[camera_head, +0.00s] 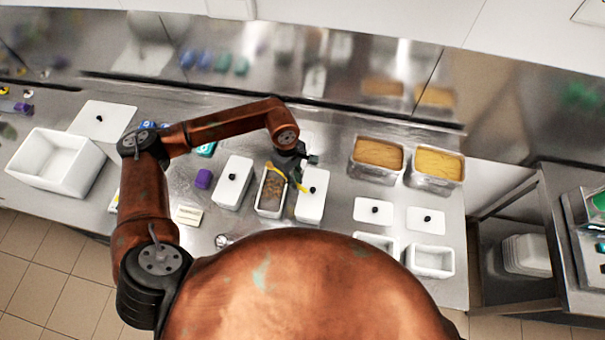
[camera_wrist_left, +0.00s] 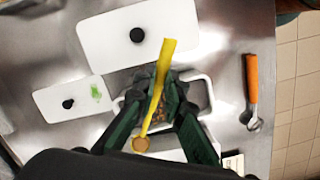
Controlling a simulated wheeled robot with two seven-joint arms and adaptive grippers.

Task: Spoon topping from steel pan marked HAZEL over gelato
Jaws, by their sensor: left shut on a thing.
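My left gripper (camera_head: 287,163) is shut on a yellow spoon (camera_head: 299,184) above a narrow steel pan (camera_head: 262,208) with brown crumbly topping (camera_head: 271,192). In the left wrist view the gripper (camera_wrist_left: 163,108) pinches the yellow spoon (camera_wrist_left: 166,58), and its round bowl (camera_wrist_left: 140,145) looks tan, as if loaded. The pan's rim (camera_wrist_left: 208,92) shows behind the fingers. I cannot read a HAZEL mark. Two larger steel pans of gelato, one brown-orange (camera_head: 379,153) and one yellow (camera_head: 437,163), stand at the right. My right gripper is not in view.
White-lidded pans (camera_head: 233,183) (camera_head: 312,193) flank the topping pan closely. Loose white lids (camera_head: 374,210) and an empty white tub (camera_head: 431,261) lie in front of the gelato. A large white bin (camera_head: 50,162) stands at the left. An orange-handled tool (camera_wrist_left: 252,82) lies on the steel counter.

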